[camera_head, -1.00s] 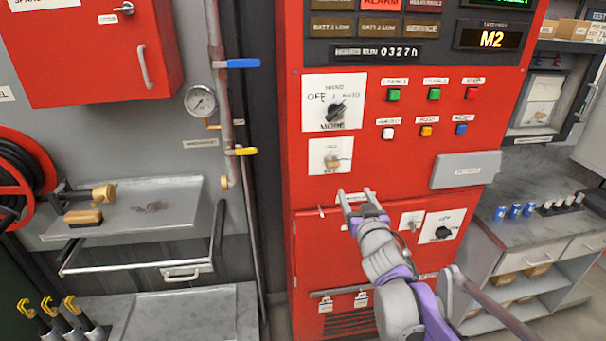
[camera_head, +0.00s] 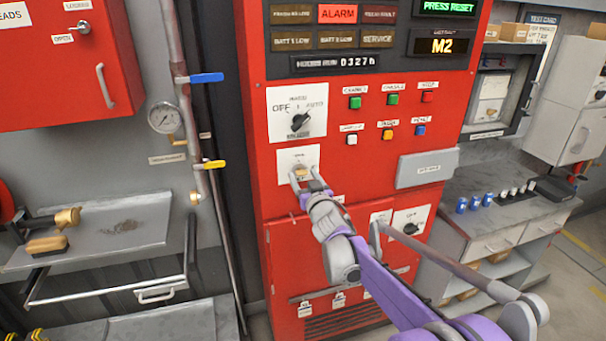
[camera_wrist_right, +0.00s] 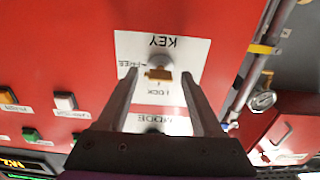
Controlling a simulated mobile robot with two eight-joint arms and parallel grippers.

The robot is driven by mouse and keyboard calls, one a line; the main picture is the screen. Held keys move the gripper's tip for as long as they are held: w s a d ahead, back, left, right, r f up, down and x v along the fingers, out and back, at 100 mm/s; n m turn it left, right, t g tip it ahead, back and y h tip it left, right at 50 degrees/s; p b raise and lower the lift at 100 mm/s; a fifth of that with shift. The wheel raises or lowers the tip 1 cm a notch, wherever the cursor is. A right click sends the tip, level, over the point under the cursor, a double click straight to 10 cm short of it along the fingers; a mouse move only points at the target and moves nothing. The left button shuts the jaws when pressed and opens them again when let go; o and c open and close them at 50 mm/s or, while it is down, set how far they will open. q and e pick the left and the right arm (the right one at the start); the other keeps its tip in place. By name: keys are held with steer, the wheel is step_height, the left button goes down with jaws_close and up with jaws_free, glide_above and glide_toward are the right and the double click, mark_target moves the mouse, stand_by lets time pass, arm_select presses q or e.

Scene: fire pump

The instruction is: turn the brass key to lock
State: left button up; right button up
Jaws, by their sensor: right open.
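The brass key (camera_head: 301,172) sits in its lock on a white plate (camera_head: 290,157) on the red pump cabinet, below the mode knob. In the right wrist view the brass key (camera_wrist_right: 158,74) shows upside down on a plate lettered KEY, FREE and LOCK, its bar lying roughly level in the picture. My right gripper (camera_head: 307,172) is open in front of the plate. In the wrist view its two fingers (camera_wrist_right: 158,82) stand on either side of the key, with gaps between them and it. Whether the fingertips reach as deep as the key is hard to tell. My left gripper is not in view.
The black mode knob (camera_head: 300,122) is just above the key plate. Several coloured buttons (camera_head: 388,134) and a grey box (camera_head: 427,168) are to the right. A pipe with a yellow lever (camera_head: 214,164) and a grey shelf (camera_head: 105,232) are to the left.

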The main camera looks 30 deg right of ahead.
steer(key=shift+w, duration=0.3)
jaws_close()
